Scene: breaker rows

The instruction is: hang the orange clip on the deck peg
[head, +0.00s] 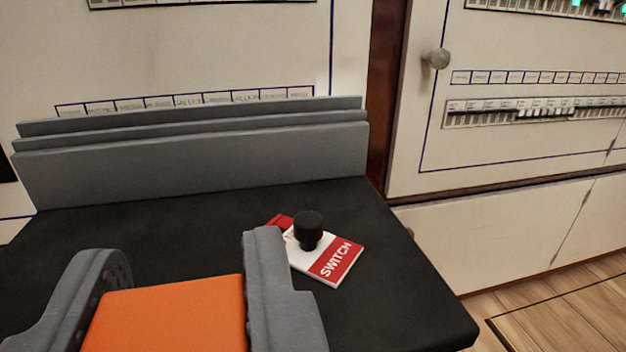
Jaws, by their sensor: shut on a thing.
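My gripper (176,270) is at the lower left of the head view, with one grey finger on each side of the orange clip (165,318). It is shut on the clip, which shows as a flat orange face; its lower part is cut off by the frame edge. A short black peg with a round knob (308,230) stands on the black deck (400,290), ahead and to the right of the gripper. The right finger hides part of the deck near the peg.
A red and white tag reading "SWITCH" (336,262) lies at the peg's foot. A stepped grey ledge (190,165) closes the deck's far side. White breaker panels (520,60) stand behind, one with a round knob (436,58). Wooden floor (560,310) shows at right.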

